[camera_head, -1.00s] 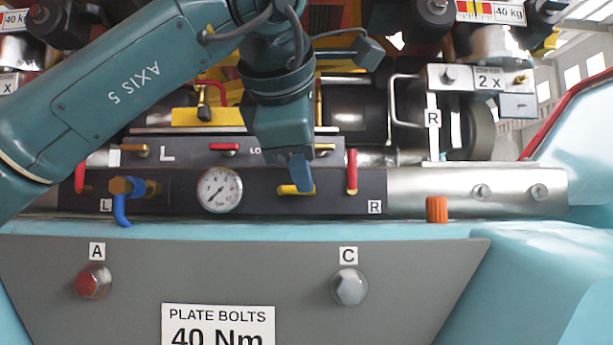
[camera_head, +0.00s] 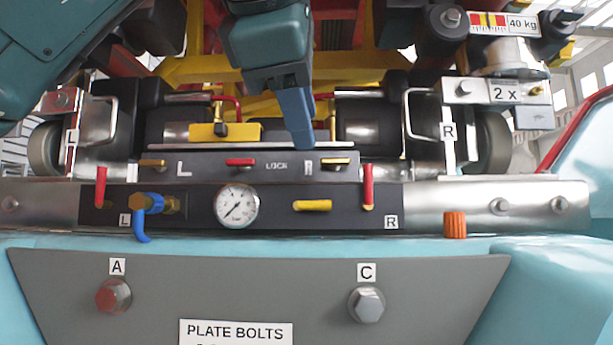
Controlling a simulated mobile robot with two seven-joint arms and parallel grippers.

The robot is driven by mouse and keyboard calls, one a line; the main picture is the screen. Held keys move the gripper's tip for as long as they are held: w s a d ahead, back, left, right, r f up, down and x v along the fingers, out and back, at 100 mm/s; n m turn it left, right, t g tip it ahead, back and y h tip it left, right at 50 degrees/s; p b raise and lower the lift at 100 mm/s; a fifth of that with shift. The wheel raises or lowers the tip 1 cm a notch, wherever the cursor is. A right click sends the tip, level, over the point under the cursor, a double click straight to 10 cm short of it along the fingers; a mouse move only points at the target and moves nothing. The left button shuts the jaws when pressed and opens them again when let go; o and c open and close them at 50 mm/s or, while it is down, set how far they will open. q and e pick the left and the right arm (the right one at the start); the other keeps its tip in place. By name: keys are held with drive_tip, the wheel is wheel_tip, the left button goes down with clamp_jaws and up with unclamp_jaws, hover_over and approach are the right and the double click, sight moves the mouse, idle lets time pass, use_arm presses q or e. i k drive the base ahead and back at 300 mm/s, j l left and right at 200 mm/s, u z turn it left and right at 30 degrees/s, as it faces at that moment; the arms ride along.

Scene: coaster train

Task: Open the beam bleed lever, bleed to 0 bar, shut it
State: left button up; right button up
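A yellow lever (camera_head: 312,205) lies level on the dark lower panel, right of the gauge. No readable label names it as the bleed lever. The round white gauge (camera_head: 237,205) has its dark needle pointing down and left; its numbers are too small to read surely. My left gripper (camera_head: 297,122), with blue fingers, hangs above the yellow lever and apart from it, in front of the upper panel. I see its fingers edge-on, so their gap is hidden. No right gripper shows.
Red upright levers stand at the panel's left (camera_head: 101,187) and right (camera_head: 368,187). A blue hooked handle (camera_head: 146,214) is left of the gauge. The upper panel carries small yellow and red levers (camera_head: 240,162). An orange cap (camera_head: 455,224) sits at the right.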

sight(324, 205)
drive_tip(key=k+j, duration=0.15)
drive_tip(key=k, duration=0.35)
drive_tip(key=k+j, duration=0.15)
drive_tip(key=k, duration=0.35)
drive_tip(key=k+j, duration=0.15)
drive_tip(key=k, duration=0.3)
